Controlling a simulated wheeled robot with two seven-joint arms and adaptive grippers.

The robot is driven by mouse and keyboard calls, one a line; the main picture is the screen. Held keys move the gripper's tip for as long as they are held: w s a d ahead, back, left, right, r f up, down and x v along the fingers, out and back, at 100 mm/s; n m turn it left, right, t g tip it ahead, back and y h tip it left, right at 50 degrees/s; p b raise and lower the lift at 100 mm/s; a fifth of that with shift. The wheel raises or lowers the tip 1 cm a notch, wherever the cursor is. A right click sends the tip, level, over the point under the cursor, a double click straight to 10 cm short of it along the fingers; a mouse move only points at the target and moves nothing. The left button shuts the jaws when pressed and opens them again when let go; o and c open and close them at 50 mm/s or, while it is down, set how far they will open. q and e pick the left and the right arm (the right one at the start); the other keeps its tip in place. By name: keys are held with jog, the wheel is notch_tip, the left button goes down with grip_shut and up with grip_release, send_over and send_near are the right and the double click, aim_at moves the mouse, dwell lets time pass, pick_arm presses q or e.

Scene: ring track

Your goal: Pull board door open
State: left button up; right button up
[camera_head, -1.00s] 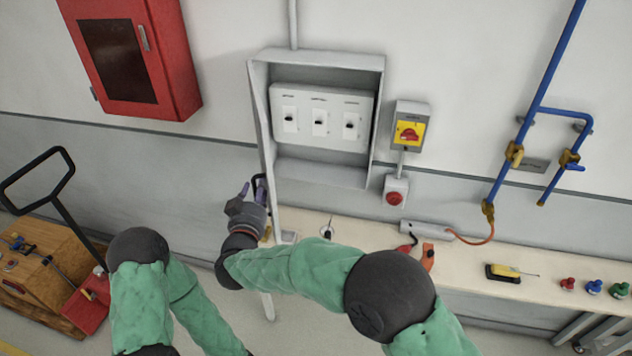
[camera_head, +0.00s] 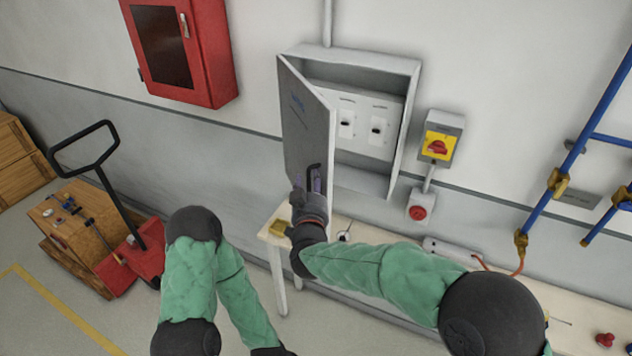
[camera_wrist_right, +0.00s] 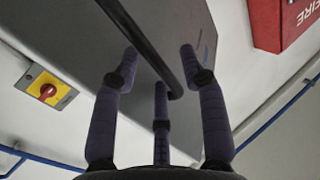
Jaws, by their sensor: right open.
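The grey board door (camera_head: 306,122) hangs on the left side of the open wall box (camera_head: 408,72) and stands ajar, covering part of the inside. White switch panels (camera_head: 362,125) show behind it. A dark bar handle (camera_head: 313,178) is on the door's front near its free edge. My right gripper (camera_head: 309,192) is at this handle. In the right wrist view the gripper (camera_wrist_right: 160,80) is open, with its fingers spread around the black handle bar (camera_wrist_right: 148,42); contact is unclear. My left arm is low in the head view, and its gripper is out of sight.
A red cabinet (camera_head: 182,45) hangs on the wall at upper left. A yellow-and-red switch (camera_head: 439,140) and a red button (camera_head: 417,211) are right of the box. A workbench (camera_head: 375,233) runs below. A trolley handle (camera_head: 84,147) stands at left.

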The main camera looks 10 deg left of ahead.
jog(key=shift+s+a, duration=0.1)
jog(key=s+a+p, duration=0.1)
jog(key=s+a, duration=0.3)
jog(key=s, duration=0.7)
jog(key=shift+s+a, duration=0.2)
jog(key=shift+a, duration=0.2)
dwell(0.9)
dwell(0.3)
